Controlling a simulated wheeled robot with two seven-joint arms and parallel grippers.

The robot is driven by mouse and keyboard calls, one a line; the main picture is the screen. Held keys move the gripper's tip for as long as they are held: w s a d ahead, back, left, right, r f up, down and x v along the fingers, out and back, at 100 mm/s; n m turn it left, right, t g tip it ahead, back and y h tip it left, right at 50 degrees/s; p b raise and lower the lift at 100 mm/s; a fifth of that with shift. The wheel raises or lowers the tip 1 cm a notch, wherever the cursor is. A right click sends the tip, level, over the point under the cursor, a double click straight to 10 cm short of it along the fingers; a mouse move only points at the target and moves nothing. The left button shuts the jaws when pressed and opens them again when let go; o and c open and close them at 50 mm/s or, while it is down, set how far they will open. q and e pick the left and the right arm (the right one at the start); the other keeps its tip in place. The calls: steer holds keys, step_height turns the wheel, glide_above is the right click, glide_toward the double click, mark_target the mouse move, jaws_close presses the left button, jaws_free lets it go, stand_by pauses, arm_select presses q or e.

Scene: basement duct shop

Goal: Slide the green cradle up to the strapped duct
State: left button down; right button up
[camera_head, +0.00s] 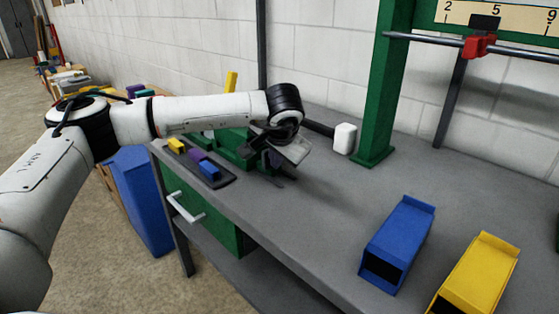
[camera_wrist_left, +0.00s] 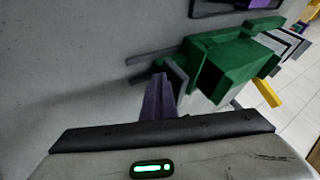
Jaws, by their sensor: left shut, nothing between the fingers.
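A green block-shaped body with dark bars, which I take for the green cradle (camera_head: 234,153), sits on the grey bench near its left end. It fills the upper right of the left wrist view (camera_wrist_left: 222,65). My left gripper (camera_head: 272,160) is low over the bench, just right of the green body. In the left wrist view, its purple-grey fingers (camera_wrist_left: 158,95) are shut and empty, close to a grey plate beside the green body. I cannot tell whether they touch it. The arm partly hides the green body in the head view. I cannot make out a strapped duct. My right gripper is not in view.
A dark tray (camera_head: 222,182) with yellow, purple and blue blocks lies at the bench's front left. Blue (camera_head: 402,235) and yellow (camera_head: 480,275) bins are at right. The bench middle is clear.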

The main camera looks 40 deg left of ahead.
arm_select(q)
steer(key=shift+a+r, duration=0.15)
steer(key=shift+a, duration=0.2)
steer(key=shift+d, duration=0.55)
steer(key=d, duration=0.2)
steer(key=d+p, duration=0.1)
steer(key=shift+s+d, duration=0.25)
steer(key=v, duration=1)
steer(key=shift+s, duration=0.15)
